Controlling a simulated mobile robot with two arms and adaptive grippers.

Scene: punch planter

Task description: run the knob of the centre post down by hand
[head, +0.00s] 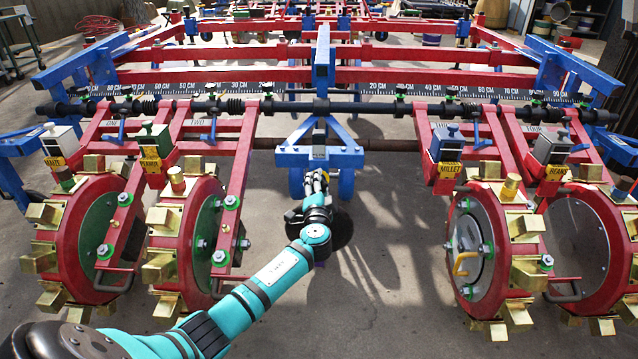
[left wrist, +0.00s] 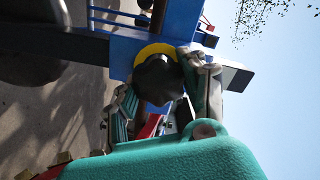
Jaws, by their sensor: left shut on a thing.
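My left gripper (head: 318,182) is in front of the blue centre frame (head: 322,155), low between the two pairs of wheels. In the left wrist view its fingers (left wrist: 160,92) lie on either side of a dark lobed knob (left wrist: 157,79) and are shut on it. A yellow ring (left wrist: 150,50) shows behind the knob, against blue metal (left wrist: 122,55) of the post. In the head view the knob is hidden behind my gripper and wrist. How far down the knob sits cannot be told. My right gripper is in neither view.
Red planter wheels with brass blocks stand left (head: 85,240) and right (head: 465,245). A dark toolbar (head: 330,106) and a centimetre scale (head: 220,88) cross above. Hoppers labelled peanuts (head: 153,140) and millet (head: 447,143) flank the middle. The concrete floor (head: 385,290) is clear.

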